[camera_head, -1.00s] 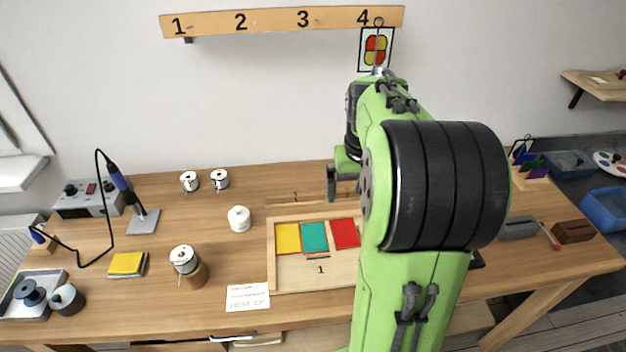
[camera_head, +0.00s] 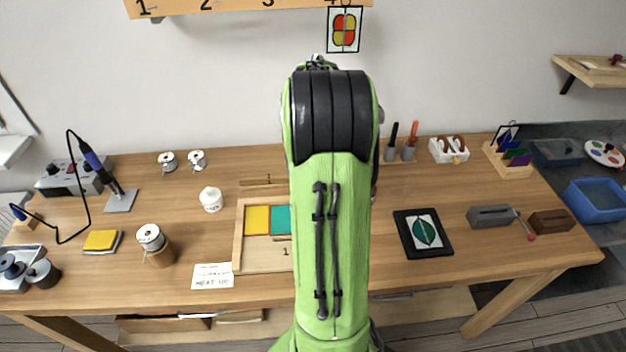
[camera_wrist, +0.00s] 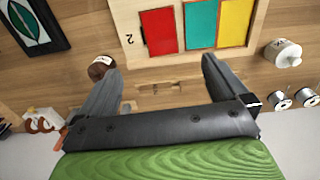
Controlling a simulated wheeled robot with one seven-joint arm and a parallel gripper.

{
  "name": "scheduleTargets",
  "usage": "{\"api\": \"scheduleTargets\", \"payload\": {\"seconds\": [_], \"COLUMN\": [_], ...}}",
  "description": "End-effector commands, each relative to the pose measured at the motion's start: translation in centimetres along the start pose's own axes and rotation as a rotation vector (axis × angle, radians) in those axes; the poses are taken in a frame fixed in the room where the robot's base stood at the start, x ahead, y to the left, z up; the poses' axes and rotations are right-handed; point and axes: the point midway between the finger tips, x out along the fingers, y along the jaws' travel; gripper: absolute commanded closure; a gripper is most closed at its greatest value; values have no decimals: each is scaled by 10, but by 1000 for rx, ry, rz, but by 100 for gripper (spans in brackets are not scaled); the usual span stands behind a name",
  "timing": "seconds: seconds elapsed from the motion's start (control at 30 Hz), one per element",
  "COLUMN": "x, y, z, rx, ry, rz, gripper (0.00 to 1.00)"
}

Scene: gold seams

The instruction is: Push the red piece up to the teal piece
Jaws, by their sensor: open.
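The red piece (camera_wrist: 158,32) lies flat in the wooden tray (camera_wrist: 143,68) in the wrist view, beside the teal piece (camera_wrist: 200,25). A thin pale gap shows between the two. The yellow piece (camera_wrist: 235,22) lies on the teal piece's other side. In the head view the teal piece (camera_head: 281,220) and yellow piece (camera_head: 257,220) show, while my arm hides the red piece. My gripper (camera_wrist: 158,72) is open and empty in the wrist view, its fingers apart near the tray's edge. The head view hides my gripper behind my arm.
A dark framed leaf panel (camera_head: 423,233) lies right of the tray. A white card (camera_head: 212,276) lies at the front. Tool holders stand at the back right.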

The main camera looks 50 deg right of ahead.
Motion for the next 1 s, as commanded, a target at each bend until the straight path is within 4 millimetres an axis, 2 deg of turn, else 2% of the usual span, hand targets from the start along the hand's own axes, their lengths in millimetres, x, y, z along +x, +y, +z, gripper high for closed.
{"api": "scheduleTargets", "payload": {"seconds": [0.7,0.83,1.0], "x": [138,150,154], "y": [0,0,0], "z": [1,1,1], "rx": [0,0,0], "ry": [-5,-3,-2], "rz": [-1,-1,0], "gripper": [0,0,0]}}
